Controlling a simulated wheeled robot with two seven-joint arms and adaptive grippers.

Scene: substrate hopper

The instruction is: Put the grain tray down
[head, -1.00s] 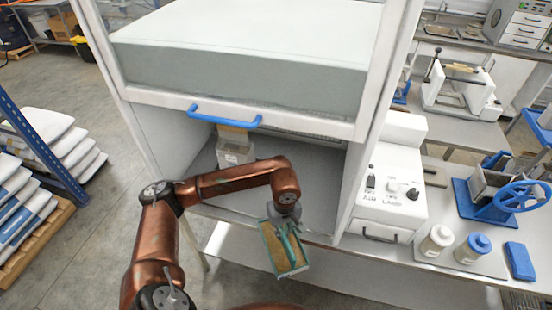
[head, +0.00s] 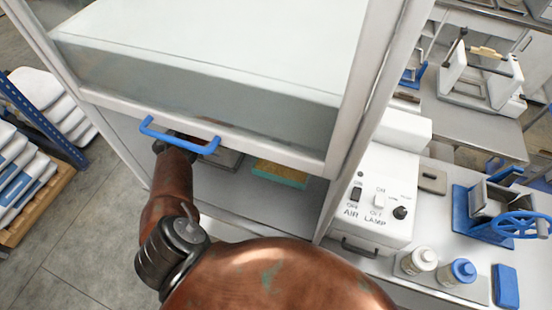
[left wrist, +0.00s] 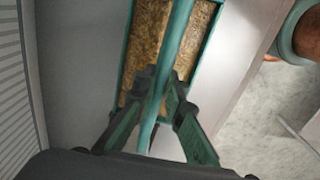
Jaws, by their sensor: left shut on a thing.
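The grain tray (head: 279,179), teal with yellow-brown grain in it, shows partly under the sash inside the white hood. Its back part is hidden by the sash frame. In the left wrist view the tray (left wrist: 207,42) has a teal bar handle (left wrist: 178,45) running along its middle. My left gripper (left wrist: 158,100) is shut on this handle. In the head view the gripper is hidden behind the sash, with my arm reaching in under it. I cannot tell whether the tray touches the hood floor (head: 230,195). My right gripper is not in view.
The raised sash with its blue handle (head: 180,135) is close above my arm. A white control box (head: 378,195) stands right of the hood. Two bottles (head: 419,261) and a blue-wheeled device (head: 500,212) are farther right. Bare hood floor shows around the tray.

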